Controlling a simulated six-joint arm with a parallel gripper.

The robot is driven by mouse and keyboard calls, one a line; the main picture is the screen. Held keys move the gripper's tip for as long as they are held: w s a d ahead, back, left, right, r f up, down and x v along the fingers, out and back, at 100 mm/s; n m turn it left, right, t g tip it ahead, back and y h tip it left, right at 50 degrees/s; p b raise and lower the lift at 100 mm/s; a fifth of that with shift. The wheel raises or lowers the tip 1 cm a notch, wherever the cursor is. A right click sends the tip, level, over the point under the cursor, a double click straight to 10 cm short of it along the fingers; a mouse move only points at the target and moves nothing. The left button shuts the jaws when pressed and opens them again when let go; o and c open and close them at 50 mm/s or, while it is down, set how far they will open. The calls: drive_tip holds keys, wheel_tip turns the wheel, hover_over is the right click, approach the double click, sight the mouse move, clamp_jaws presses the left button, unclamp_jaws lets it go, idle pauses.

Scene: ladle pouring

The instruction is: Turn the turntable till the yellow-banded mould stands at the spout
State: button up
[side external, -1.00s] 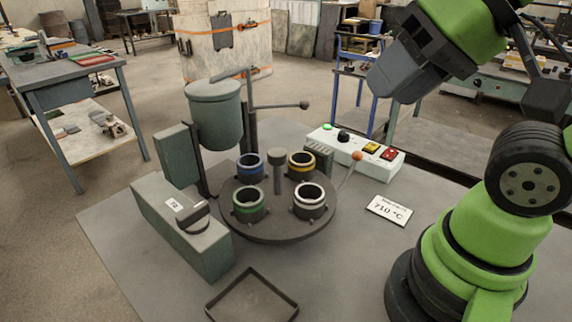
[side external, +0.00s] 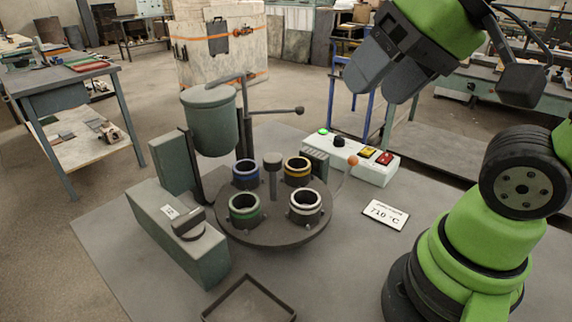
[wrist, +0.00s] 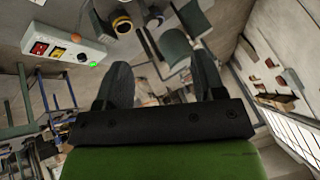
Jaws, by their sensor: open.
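The dark round turntable (side external: 272,235) carries several moulds on its rim. The yellow-banded mould (side external: 297,172) stands at the back right of it, and shows near the top of the wrist view (wrist: 122,23). The blue-banded mould (side external: 246,174) is at the back left, nearest the hanging grey-green ladle pot (side external: 209,122). The green-banded mould (side external: 244,209) is at the front left and the white-banded one (side external: 305,206) at the front right. The spout itself is not clearly visible. My gripper (side external: 373,94) is open and empty, high up to the right of the turntable, apart from everything.
A 710 °C sign (side external: 385,214) lies at right. A grey-green block (side external: 180,235) is at left, an empty tray (side external: 250,300) in front.

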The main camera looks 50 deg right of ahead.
drive_tip(key=w+m+g, duration=0.2)
drive_tip(key=w+g, duration=0.2)
drive_tip(key=w, duration=0.6)
drive_tip(key=m+g+h, duration=0.2)
drive_tip(key=m+g, duration=0.1)
hover_over(273, 157)
wheel_tip(273, 157, down, 9)
drive_tip(key=shift+r, duration=0.1)
wheel_tip(273, 157, down, 9)
drive_tip(key=shift+f, duration=0.1)
clamp_jaws()
